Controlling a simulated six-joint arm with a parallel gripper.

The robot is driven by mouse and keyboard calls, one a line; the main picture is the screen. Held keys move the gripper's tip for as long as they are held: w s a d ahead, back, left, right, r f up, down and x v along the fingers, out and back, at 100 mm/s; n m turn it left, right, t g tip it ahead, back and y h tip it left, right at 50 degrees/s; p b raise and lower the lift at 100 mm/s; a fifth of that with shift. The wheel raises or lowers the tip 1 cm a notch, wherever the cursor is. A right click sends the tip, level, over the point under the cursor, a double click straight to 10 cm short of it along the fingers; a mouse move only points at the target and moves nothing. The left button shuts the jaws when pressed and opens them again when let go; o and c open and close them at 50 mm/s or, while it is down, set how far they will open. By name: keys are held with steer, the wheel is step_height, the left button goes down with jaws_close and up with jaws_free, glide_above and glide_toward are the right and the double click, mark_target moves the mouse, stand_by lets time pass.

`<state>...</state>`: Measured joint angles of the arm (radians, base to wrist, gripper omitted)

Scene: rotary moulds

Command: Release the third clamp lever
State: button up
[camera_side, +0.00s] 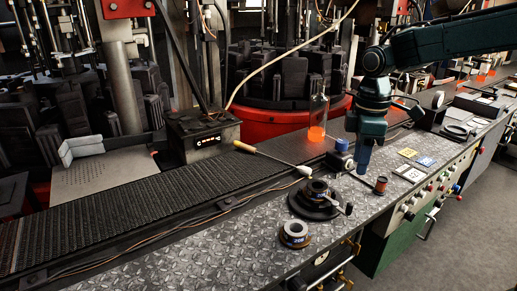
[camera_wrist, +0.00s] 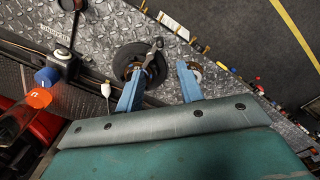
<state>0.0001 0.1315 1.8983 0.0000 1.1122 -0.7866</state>
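A black round mould fixture (camera_side: 314,202) with a short clamp lever (camera_side: 346,209) on its rim stands on the metal bench. In the wrist view the fixture (camera_wrist: 128,56) and a lever (camera_wrist: 154,52) show just beyond my fingertips. I cannot tell which lever is the third, or its exact position. My gripper (camera_side: 363,168) points down above the bench, behind and to the right of the fixture in the side view. In the wrist view my gripper's (camera_wrist: 160,78) two blue fingers are apart with nothing held between them. The fixture is partly hidden by the left finger.
A loose ring (camera_side: 294,233) lies near the fixture. The bench front left is clear.

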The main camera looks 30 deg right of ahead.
mark_target(350, 204)
step_height(350, 204, down, 14)
steer(key=shift+r, duration=0.25)
stand_by(0.5)
steer(key=shift+c, duration=0.5)
jaws_close()
